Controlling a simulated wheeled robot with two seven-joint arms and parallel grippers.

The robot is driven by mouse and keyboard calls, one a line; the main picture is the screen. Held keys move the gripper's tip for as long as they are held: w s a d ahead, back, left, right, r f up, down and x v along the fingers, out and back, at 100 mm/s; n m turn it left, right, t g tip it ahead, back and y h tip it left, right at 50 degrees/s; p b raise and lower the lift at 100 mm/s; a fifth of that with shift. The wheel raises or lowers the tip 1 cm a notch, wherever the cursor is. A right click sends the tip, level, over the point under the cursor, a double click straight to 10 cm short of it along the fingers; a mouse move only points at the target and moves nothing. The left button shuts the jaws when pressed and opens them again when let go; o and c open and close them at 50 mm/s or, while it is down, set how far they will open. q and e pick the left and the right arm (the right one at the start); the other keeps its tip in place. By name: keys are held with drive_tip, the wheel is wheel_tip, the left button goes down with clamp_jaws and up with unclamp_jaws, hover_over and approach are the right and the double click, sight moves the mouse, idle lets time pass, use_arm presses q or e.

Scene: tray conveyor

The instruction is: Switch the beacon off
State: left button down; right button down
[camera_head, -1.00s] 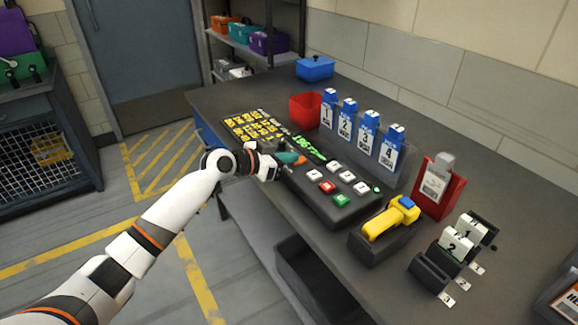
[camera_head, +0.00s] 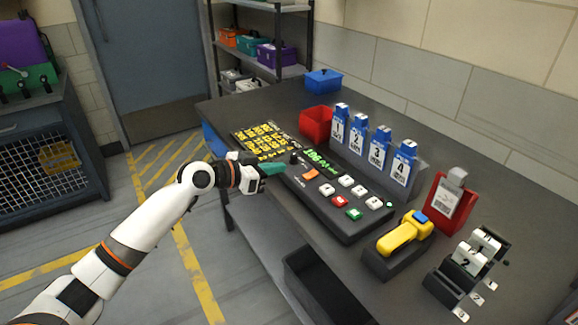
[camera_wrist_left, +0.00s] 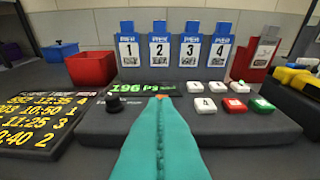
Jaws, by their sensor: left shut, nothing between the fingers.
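A dark control panel (camera_head: 322,212) on the bench has an orange button (camera_head: 311,174), several white buttons (camera_head: 346,181), a red button (camera_head: 339,201) and a green button (camera_head: 354,214). A black knob (camera_wrist_left: 114,104) and a green-lit display (camera_wrist_left: 140,88) show in the left wrist view. A small green light (camera_head: 389,204) sits at the panel's right end. I cannot tell which thing is the beacon. My left gripper (camera_head: 284,168), with teal fingers, is shut and empty at the panel's left, apart from the orange button. In the wrist view its fingers (camera_wrist_left: 160,100) hide the panel's middle. My right gripper is not in view.
Behind the panel stand blue numbered holders (camera_head: 356,141) and a red bin (camera_head: 316,123). A yellow lit board (camera_head: 264,141) lies at its left. A yellow handheld device (camera_head: 404,234) in a dark cradle and a red holder (camera_head: 450,205) stand at its right.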

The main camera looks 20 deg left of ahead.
use_arm(q)
drive_tip(key=v, duration=0.3)
drive_tip(key=shift+s+a+f, duration=0.15)
drive_tip(key=shift+s+a, duration=0.05)
drive_tip(key=shift+s, duration=0.1)
